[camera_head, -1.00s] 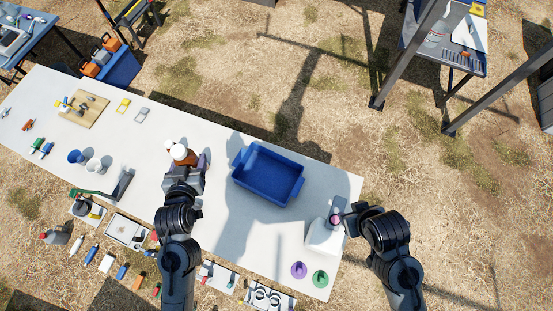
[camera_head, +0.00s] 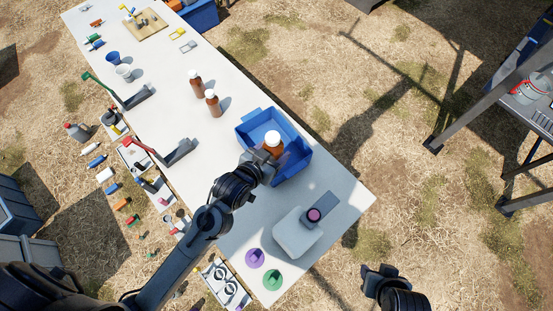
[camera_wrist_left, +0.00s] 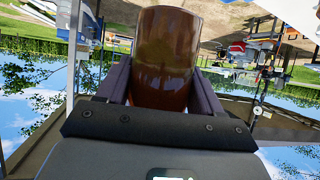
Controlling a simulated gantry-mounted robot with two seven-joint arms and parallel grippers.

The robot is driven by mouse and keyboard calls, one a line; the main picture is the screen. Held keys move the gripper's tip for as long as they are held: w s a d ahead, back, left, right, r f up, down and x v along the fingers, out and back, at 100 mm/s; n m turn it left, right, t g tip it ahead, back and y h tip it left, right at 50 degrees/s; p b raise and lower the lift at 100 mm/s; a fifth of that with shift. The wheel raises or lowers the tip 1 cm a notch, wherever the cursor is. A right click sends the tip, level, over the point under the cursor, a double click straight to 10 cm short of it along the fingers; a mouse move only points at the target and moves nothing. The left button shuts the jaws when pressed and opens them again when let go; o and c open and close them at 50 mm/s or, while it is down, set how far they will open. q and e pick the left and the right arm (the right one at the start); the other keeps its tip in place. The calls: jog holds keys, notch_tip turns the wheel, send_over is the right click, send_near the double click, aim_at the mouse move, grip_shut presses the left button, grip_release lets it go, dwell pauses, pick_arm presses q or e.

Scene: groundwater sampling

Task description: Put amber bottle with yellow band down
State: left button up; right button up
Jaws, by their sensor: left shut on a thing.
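My left gripper (camera_head: 264,158) is shut on an amber bottle (camera_head: 275,151) with a white cap. The bottle is upright over the near side of the blue bin (camera_head: 296,168); I cannot tell whether it touches the bin floor. In the left wrist view the brown bottle body (camera_wrist_left: 166,60) stands between the two fingers (camera_wrist_left: 164,95). No yellow band shows on it. My right gripper (camera_head: 379,270) looks open and empty, off the table's right side.
The white table (camera_head: 225,150) is clear between the loose bottles and the bin.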

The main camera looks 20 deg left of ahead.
pick_arm(q)
notch_tip(320, 180, down, 12)
jog(key=d+m+h+b, duration=0.1)
jog(key=d+b, duration=0.1)
jog(key=b, duration=0.9)
jog(key=w+a+f+b, duration=0.1)
jog(key=w+f, duration=0.2)
jog(key=w+a+f, duration=0.1)
jog(key=w+f, duration=0.3)
jog(key=w+a+f+b, duration=0.1)
jog(key=w+f, duration=0.3)
jog(key=shift+w+a+f+b, duration=0.15)
jog(key=shift+w+a+b, duration=0.1)
jog(key=shift+b, duration=0.1)
jog(key=shift+f, duration=0.55)
